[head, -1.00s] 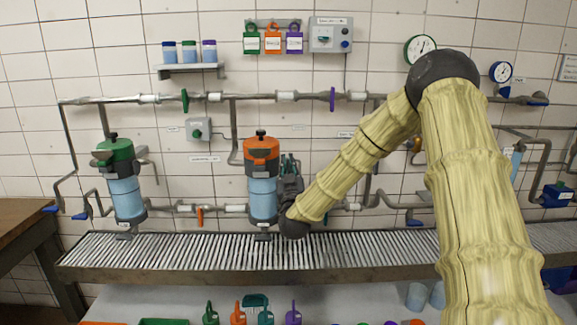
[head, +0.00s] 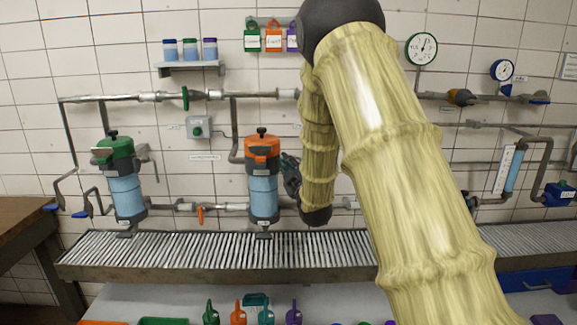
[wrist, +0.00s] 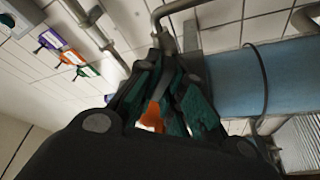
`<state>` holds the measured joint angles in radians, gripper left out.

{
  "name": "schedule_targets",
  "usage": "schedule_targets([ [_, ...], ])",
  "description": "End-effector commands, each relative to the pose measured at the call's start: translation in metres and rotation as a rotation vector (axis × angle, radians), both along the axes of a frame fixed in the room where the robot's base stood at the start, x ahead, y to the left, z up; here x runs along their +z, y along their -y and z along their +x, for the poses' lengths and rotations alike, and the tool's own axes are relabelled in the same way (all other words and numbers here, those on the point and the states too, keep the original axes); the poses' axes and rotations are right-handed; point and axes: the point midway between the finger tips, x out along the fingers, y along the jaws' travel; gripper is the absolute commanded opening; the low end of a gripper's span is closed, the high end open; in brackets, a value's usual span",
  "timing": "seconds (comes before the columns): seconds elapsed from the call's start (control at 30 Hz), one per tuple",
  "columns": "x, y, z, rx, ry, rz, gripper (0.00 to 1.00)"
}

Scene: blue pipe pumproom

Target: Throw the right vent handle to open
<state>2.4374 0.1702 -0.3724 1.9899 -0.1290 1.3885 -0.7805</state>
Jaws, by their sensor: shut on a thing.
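The right vessel (head: 264,197) has an orange cap (head: 262,150) and a light blue clear body. My gripper (head: 290,170) is close against its right side, just below cap height. In the wrist view my teal-padded gripper (wrist: 168,108) is shut on a small orange piece (wrist: 152,117), which looks like the right vent handle. Only a bit of it shows between the fingers, so its angle cannot be told. The blue body (wrist: 235,82) fills the right of that view. In the head view the handle is hidden by the gripper and arm.
A green-capped vessel (head: 126,195) stands to the left. Pipes run along the tiled wall, with a green valve wheel (head: 185,98) and a lower orange lever (head: 200,215). A slatted grey shelf (head: 200,250) lies below. My arm hides much of the wall right of centre.

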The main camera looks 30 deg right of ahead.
Motion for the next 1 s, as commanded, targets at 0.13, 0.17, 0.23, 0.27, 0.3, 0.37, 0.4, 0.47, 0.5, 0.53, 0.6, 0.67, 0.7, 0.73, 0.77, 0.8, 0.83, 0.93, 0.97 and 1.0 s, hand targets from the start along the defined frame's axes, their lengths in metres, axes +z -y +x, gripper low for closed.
schedule_targets([
  [0.13, -0.0015, -0.0014, 0.0002, 0.000, -0.064, -0.107, 0.00],
  [0.17, -0.0018, -0.0013, 0.0002, 0.000, -0.078, -0.129, 0.00],
  [0.23, -0.0020, -0.0017, 0.0002, 0.001, -0.107, -0.179, 0.00],
  [0.27, -0.0023, -0.0019, 0.0004, 0.000, -0.121, -0.200, 0.00],
  [0.3, -0.0024, -0.0016, 0.0004, 0.000, -0.139, -0.229, 0.00],
  [0.37, -0.0028, -0.0021, 0.0006, 0.001, -0.165, -0.271, 0.00],
  [0.4, -0.0034, -0.0017, 0.0004, 0.001, -0.183, -0.298, 0.00],
  [0.47, -0.0035, -0.0020, 0.0005, 0.001, -0.207, -0.339, 0.00],
  [0.5, -0.0038, -0.0019, 0.0006, 0.001, -0.223, -0.365, 0.00],
  [0.53, -0.0040, -0.0022, 0.0007, 0.001, -0.235, -0.383, 0.00],
  [0.6, -0.0040, -0.0022, 0.0007, 0.001, -0.260, -0.424, 0.00],
  [0.67, -0.0039, -0.0019, 0.0005, 0.000, -0.280, -0.457, 0.00],
  [0.7, -0.0041, -0.0017, 0.0005, 0.000, -0.292, -0.476, 0.00],
  [0.73, -0.0043, -0.0021, 0.0007, 0.001, -0.300, -0.489, 0.00],
  [0.77, -0.0044, -0.0023, 0.0007, 0.001, -0.308, -0.501, 0.00],
  [0.8, -0.0045, -0.0019, 0.0005, 0.001, -0.317, -0.516, 0.00],
  [0.83, -0.0046, -0.0017, 0.0005, 0.001, -0.324, -0.526, 0.00],
  [0.93, -0.0051, -0.0020, 0.0005, 0.001, -0.342, -0.553, 0.00],
  [0.97, -0.0051, -0.0020, 0.0005, 0.001, -0.346, -0.560, 0.00],
  [1.0, -0.0050, -0.0018, 0.0005, 0.001, -0.350, -0.567, 0.00],
])
